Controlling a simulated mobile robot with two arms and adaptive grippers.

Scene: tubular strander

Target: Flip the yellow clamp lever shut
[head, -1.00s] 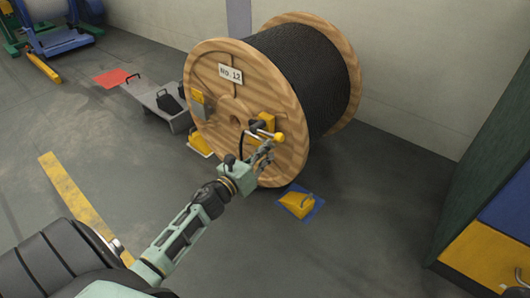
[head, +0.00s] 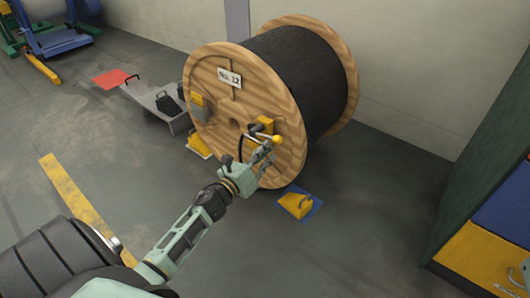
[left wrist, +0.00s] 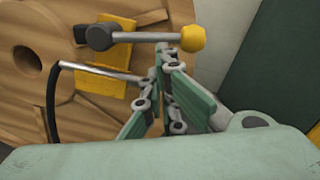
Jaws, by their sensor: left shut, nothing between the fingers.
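The yellow clamp lever is a thin metal rod with a yellow ball knob (head: 278,139), mounted on a yellow clamp block (head: 265,123) on the reel's near flange. In the left wrist view the lever rod (left wrist: 145,36) runs level from a dark pivot to the yellow knob (left wrist: 192,39). My left gripper (head: 267,153) is shut and empty, just below the lever. In the left wrist view its fingertips (left wrist: 165,55) lie just under the rod; I cannot tell whether they touch it. My right gripper is not in view.
The wooden reel No. 12 (head: 212,100) carries dark cable (head: 305,75). A black cable end with a metal tip (left wrist: 100,72) lies left of my fingers. A cabinet (head: 495,190) stands at right, with clear floor between.

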